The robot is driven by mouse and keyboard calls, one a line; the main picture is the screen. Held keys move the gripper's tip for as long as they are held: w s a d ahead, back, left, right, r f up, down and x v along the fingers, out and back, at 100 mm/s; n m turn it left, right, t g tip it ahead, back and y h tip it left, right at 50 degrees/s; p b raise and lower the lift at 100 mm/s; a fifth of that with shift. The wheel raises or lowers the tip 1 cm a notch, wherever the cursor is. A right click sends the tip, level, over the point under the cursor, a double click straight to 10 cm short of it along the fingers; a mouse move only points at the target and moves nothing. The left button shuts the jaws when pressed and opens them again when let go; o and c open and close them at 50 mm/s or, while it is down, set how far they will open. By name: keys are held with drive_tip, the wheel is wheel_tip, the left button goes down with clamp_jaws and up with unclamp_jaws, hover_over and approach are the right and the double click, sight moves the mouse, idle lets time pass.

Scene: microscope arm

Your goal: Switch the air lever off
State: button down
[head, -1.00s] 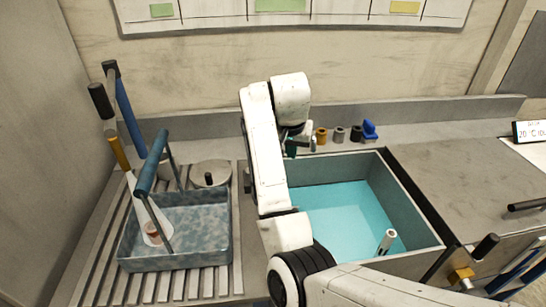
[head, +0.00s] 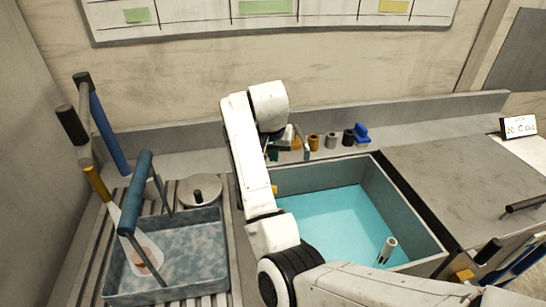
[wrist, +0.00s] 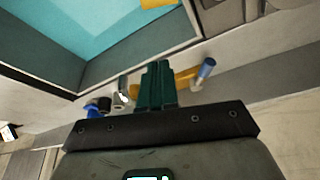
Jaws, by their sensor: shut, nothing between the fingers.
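My gripper (wrist: 155,82) has dark green fingers, closed together and empty, pointing down by the back rim of the sink. A yellow bar lever with a blue tip (wrist: 186,77) lies right by the fingers in the wrist view, passing partly behind them; I cannot tell whether they touch. In the head view the fingers (head: 272,153) are partly hidden by my wrist. A row of small valve knobs stands to their right: orange (head: 314,142), grey (head: 331,140), black (head: 348,137) and a blue lever-shaped one (head: 361,133). No label shows which is air.
The sink (head: 402,210) with a turquoise floor lies below the knobs, with a pale upright tube (head: 387,250) inside. A blue-handled basket (head: 214,255) stands left on slats beside a round lidded pot (head: 200,190). Bare counter (head: 450,170) lies right.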

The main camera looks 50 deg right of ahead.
wheel_tip(320, 180, down, 8)
drive_tip(key=a+p, duration=0.1)
drive_tip(key=p, duration=0.2)
drive_tip(key=shift+s, duration=0.45)
drive_tip(key=shift+w+f, duration=0.1)
drive_tip(key=shift+f, duration=0.05)
